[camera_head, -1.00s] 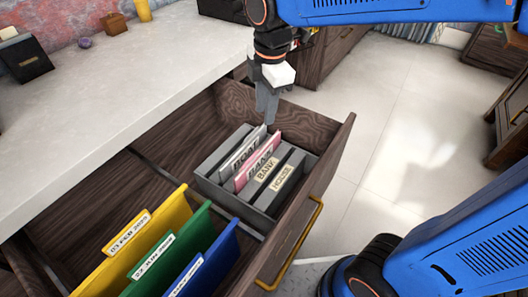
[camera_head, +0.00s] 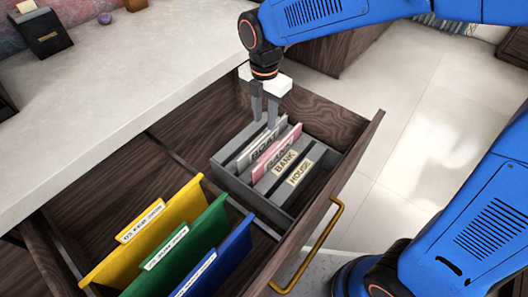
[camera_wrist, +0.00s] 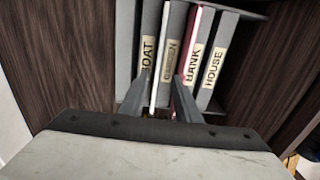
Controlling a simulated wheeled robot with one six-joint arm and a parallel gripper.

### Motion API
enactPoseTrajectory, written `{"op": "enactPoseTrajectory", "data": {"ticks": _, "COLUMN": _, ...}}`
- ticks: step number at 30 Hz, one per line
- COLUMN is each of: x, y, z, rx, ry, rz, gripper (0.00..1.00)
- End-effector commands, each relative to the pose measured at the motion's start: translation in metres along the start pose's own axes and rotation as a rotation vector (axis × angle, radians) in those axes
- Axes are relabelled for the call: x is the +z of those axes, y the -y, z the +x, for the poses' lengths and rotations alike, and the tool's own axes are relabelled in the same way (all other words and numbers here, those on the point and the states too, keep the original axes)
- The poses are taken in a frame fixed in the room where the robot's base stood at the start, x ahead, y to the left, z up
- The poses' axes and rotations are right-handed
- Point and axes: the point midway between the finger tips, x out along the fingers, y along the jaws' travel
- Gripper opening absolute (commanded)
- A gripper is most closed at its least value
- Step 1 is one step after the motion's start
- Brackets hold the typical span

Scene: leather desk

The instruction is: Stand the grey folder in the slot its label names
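A grey desk organizer (camera_head: 229,181) stands in the open drawer. Its slot labels read BOAT (camera_wrist: 149,53), what looks like GARDEN (camera_wrist: 170,53), BANK (camera_wrist: 194,62) and HOUSE (camera_wrist: 213,67) in the wrist view. The pale grey folder (camera_head: 277,130) stands in it between the BOAT and GARDEN labels; dark lettering on its face looks like BOAT. A pink folder (camera_head: 291,138) stands beside it, near BANK. My gripper (camera_head: 265,119) is open, pointing down at the far end of the organizer. In the wrist view its fingers are on either side of the grey folder's top edge.
Yellow (camera_head: 150,235), green (camera_head: 182,250) and blue (camera_head: 222,262) hanging folders fill the nearer part of the drawer. The drawer's front wall (camera_head: 345,175) and back wall edge the organizer closely. The pale desktop (camera_head: 130,95) lies to the left.

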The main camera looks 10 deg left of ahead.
Motion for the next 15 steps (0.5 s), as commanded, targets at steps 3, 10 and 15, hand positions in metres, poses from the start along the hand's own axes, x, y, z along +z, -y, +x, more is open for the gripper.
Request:
{"op": "enactPoseTrajectory", "data": {"ticks": 3, "x": 0.0, "y": 0.001, "z": 0.02, "rx": -0.002, "ry": 0.0, "rz": 0.001, "gripper": 0.3}}
{"op": "enactPoseTrajectory", "data": {"ticks": 10, "x": 0.0, "y": 0.0, "z": 0.04, "rx": 0.0, "ry": 0.0, "rz": 0.001, "gripper": 0.3}}
{"op": "enactPoseTrajectory", "data": {"ticks": 15, "x": 0.0, "y": -0.001, "z": 0.052, "rx": -0.001, "ry": 0.0, "rz": 0.001, "gripper": 0.3}}
